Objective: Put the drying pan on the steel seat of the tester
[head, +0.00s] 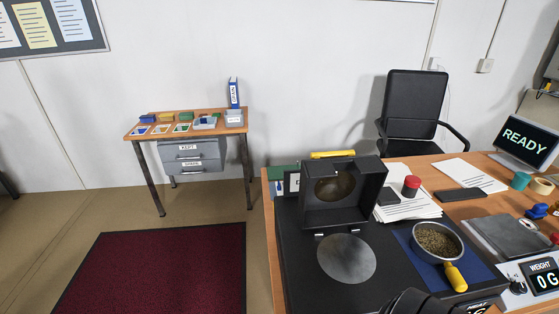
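The drying pan (437,240) is a round metal pan full of brown-green granules, with a yellow handle (455,277) pointing toward the front. It rests on a blue mat (408,238) to the right of the tester. The tester (298,270) is a black box with its lid (367,209) raised upright. Its steel seat (346,258) is a bare, round grey disc. A dark rounded part of mine shows at the bottom edge, in front of the seat and left of the handle; its fingers cannot be made out. My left gripper is not in view.
Papers (408,206) with a red-capped jar (411,185) lie behind the pan. A grey plate (508,238), a weight display (541,277) reading 0 G and a READY screen (526,142) stand to the right. An office chair (413,110) is behind the desk.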

